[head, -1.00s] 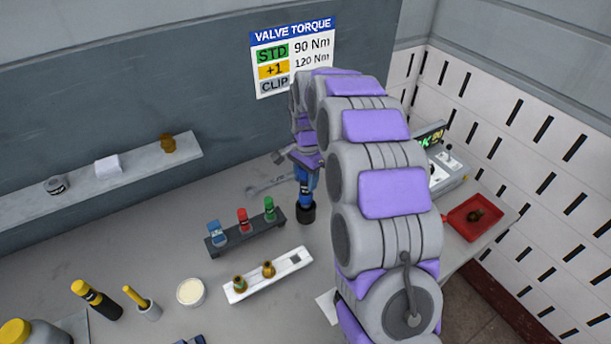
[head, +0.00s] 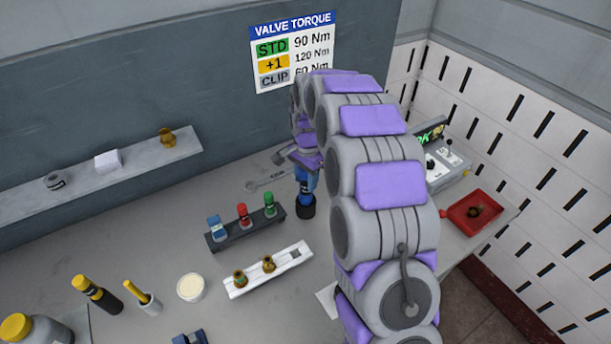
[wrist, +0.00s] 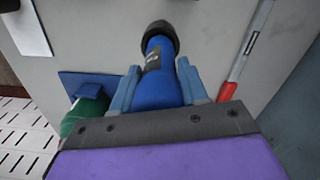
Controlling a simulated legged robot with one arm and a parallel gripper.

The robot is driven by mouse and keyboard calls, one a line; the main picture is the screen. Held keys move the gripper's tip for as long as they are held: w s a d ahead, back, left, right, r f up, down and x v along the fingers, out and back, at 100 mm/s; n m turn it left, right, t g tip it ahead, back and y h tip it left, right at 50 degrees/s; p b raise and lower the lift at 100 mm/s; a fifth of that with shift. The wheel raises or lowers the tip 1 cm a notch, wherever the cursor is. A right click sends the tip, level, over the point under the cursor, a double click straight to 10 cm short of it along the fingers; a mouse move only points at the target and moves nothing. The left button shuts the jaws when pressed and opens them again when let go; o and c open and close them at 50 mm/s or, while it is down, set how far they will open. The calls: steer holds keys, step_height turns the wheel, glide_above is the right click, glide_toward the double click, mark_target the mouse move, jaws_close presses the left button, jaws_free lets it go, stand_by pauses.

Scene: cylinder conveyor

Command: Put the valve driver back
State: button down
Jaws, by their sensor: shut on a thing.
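The valve driver is a blue tool with a black end (head: 305,186). The black end points away from the gripper in the wrist view. In the head view my arm hides part of the gripper and the bench behind it.
A dark rack (head: 247,232) with blue, red and green pieces stands left of the driver. A white tray (head: 288,277) holds two brass parts in front. A wrench (head: 263,182) lies behind. A red tray (head: 474,212) and a control box (head: 447,168) are right.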

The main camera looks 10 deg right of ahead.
steer(key=shift+f, duration=1.55)
steer(key=c, duration=0.5)
jaws_free()
steer(key=shift+r, duration=0.1)
step_height(320, 180, up, 6)
steer(key=shift+f+p, duration=0.1)
steer(key=shift+p, duration=1.1)
